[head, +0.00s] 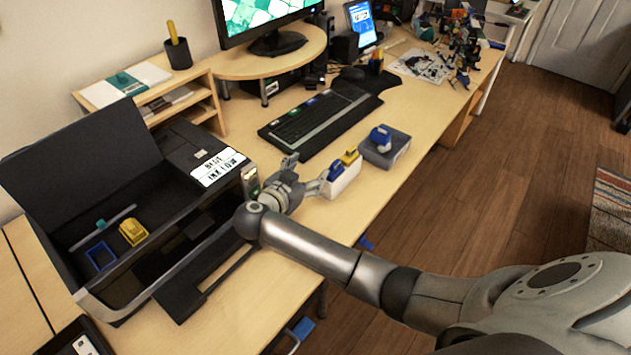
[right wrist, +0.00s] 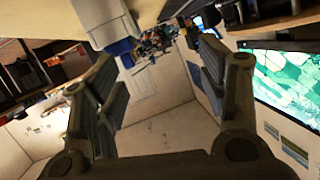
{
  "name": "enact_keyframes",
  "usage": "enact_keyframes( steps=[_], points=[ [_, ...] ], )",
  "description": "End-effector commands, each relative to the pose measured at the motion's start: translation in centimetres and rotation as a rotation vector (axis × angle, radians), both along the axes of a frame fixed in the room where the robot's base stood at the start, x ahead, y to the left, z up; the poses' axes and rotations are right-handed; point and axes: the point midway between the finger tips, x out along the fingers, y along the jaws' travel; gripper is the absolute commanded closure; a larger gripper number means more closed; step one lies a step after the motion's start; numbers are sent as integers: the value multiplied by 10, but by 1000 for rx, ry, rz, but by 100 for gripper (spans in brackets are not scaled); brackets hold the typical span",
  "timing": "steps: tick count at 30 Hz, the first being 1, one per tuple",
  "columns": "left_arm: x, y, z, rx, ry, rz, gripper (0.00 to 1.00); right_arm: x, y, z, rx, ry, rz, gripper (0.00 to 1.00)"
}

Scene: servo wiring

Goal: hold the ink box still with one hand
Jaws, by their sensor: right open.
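A small white box (head: 343,181), which looks like the ink box, stands on the desk with a blue and a yellow piece at its top. My right gripper (head: 307,171) is open just to the left of it, with one finger close to the box. Whether they touch is unclear. In the right wrist view, the white box (right wrist: 100,22) shows at the top, beyond the left finger. Nothing is between the fingers of my right gripper (right wrist: 163,85). My left gripper is not in view.
An open black printer (head: 140,225) with a yellow cartridge (head: 133,232) and a blue frame (head: 100,257) inside stands on the left. A grey box (head: 385,152) with a blue piece sits behind the white box. A keyboard (head: 318,118) lies further back. The desk's front edge is close.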

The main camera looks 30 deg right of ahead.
Motion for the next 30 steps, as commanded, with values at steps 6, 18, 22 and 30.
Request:
enact_keyframes(
  steps=[6,18,22,30],
  points=[
    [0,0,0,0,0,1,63,-21,-13,-16,1,190,-128,34],
    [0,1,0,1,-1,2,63,-7,-59,-37,-2,215,-146,34],
    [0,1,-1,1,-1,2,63,1,-78,-46,-2,214,-145,34],
    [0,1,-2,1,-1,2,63,12,-103,-57,0,213,-143,34]
  ],
)
